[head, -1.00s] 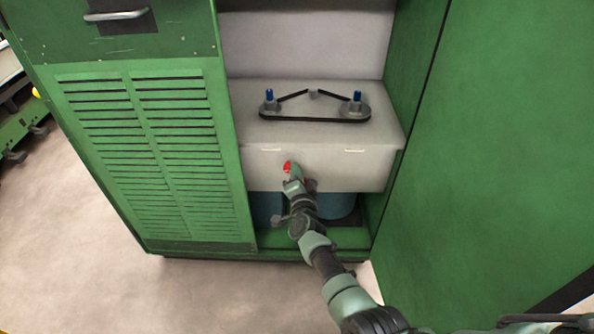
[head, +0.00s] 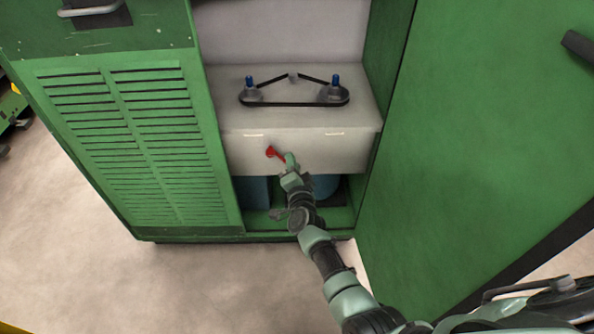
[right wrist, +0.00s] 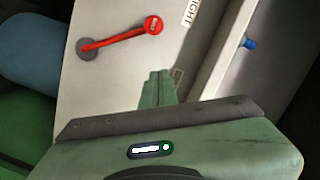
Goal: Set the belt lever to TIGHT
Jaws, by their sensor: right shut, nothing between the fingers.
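The belt lever (head: 271,152) is a red arm with a round red knob on the front of the pale grey housing (head: 240,160). In the right wrist view the lever (right wrist: 120,37) runs from a dark round pivot to its knob, which tilts toward a label (right wrist: 191,11) reading "IGHT", its first letter cut off. My right gripper (head: 290,161) is to the right of the knob in the head view, partly hiding the lever's lower part. In the right wrist view my right gripper (right wrist: 158,74) is shut and empty, with a gap between it and the lever. My left gripper is out of view.
A black belt (head: 295,103) on pulleys with blue pegs sits on top of the housing. A green louvred panel (head: 130,140) stands to the left, and an open green door (head: 470,130) to the right, near my right arm. Blue shapes (head: 254,192) sit below the housing.

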